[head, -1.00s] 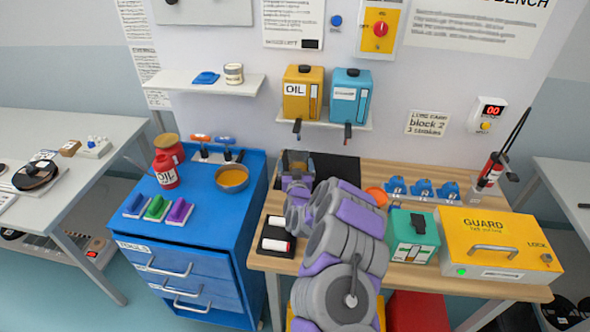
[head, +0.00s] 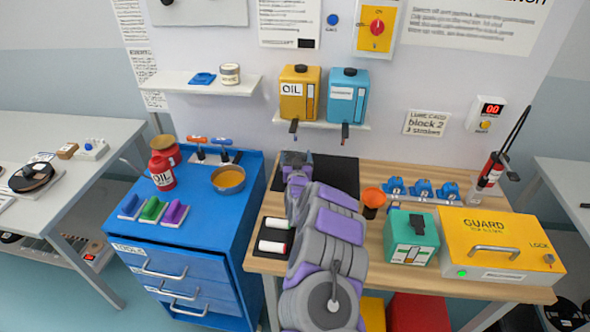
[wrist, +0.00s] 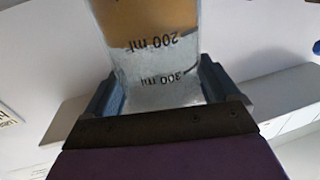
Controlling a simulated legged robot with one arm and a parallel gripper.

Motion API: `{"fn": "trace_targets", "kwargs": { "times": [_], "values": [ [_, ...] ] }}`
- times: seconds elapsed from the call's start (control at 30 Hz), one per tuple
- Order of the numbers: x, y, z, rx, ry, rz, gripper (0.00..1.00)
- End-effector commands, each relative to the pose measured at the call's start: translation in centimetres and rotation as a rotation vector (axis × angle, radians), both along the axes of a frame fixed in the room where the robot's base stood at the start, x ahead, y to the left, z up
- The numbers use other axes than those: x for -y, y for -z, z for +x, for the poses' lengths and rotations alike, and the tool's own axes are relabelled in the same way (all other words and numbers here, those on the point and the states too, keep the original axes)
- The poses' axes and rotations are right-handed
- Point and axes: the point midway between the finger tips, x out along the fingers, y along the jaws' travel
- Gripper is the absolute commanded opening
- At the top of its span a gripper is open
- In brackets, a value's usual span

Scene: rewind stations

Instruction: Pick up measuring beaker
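The measuring beaker (wrist: 155,60) fills the upper middle of the wrist view. It is clear, with black 200 ml and 300 ml marks that appear upside down and amber contents towards the top of the picture. My gripper (wrist: 160,82) has one finger along each side of the beaker and looks shut on it. In the head view my gripper (head: 296,160) is at the back left of the wooden bench (head: 400,175), by a black mat (head: 335,175). The beaker is mostly hidden there by my gripper, so its contact with the bench cannot be told.
An orange funnel on a dark holder (head: 373,197), a green box (head: 411,238) and a yellow guard box (head: 500,247) stand right of my arm. The blue tool cabinet (head: 190,225) is at left. Oil (head: 298,92) and blue (head: 348,95) canisters sit on a shelf above.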

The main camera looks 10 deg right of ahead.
Motion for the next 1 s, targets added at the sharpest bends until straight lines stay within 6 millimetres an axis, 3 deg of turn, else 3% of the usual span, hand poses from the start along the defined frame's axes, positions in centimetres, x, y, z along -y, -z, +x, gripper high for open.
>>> {"fn": "trace_targets", "kwargs": {
  "times": [0.07, 0.7, 1.0],
  "values": [
    [0.00, 0.08, -0.02, -0.001, 0.001, -0.001, 0.79],
    [-0.20, 0.05, -0.02, -0.001, 0.001, -0.003, 0.18],
    [-0.20, -0.62, -0.02, 0.001, 0.001, -0.003, 0.17]
  ]
}}
